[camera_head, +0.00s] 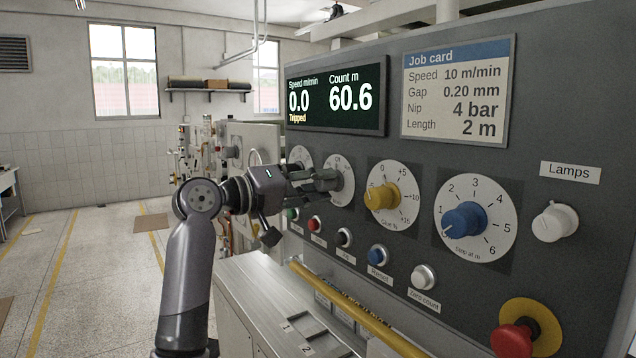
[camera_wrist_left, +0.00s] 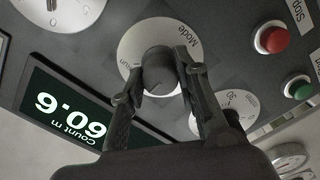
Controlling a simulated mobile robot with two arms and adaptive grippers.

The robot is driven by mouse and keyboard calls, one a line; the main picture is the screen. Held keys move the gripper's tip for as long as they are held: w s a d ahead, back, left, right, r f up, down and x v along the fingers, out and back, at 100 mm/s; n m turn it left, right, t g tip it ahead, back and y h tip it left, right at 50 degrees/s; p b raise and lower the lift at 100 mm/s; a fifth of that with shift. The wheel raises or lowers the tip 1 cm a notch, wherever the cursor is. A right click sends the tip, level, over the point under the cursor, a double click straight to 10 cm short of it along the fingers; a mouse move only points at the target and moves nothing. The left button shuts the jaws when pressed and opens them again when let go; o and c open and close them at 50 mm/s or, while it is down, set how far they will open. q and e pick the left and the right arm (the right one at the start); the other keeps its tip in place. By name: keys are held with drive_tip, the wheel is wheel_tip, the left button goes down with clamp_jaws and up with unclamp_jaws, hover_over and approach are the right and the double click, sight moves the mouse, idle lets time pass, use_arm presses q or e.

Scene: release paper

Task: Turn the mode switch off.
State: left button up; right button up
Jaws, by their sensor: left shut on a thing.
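The mode switch is a dark grey knob (camera_wrist_left: 160,68) on a round white dial marked "Mode" in the left wrist view. In the head view its dial (camera_head: 345,190) is on the grey panel, right of another white dial and left of the yellow knob, partly covered by my gripper. My left gripper (camera_head: 330,180) reaches it from the left, and in the left wrist view its two fingers (camera_wrist_left: 158,78) are shut on the knob from both sides. The knob's exact setting is hard to read. My right gripper is not in view.
The display (camera_head: 335,97) reads speed 0.0, count 60.6 and "Tripped". The yellow knob (camera_head: 381,196) and blue knob (camera_head: 464,220) are to the right. Several push buttons sit below, including a blue one (camera_head: 377,255). A yellow rail (camera_head: 350,308) runs along the front. A red mushroom button (camera_head: 513,341) is at lower right.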

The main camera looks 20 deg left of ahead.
use_arm(q)
drive_tip(key=shift+r, duration=0.1)
drive_tip(key=o, duration=1.2)
drive_tip(key=shift+a, duration=0.1)
drive_tip(key=v, duration=1.2)
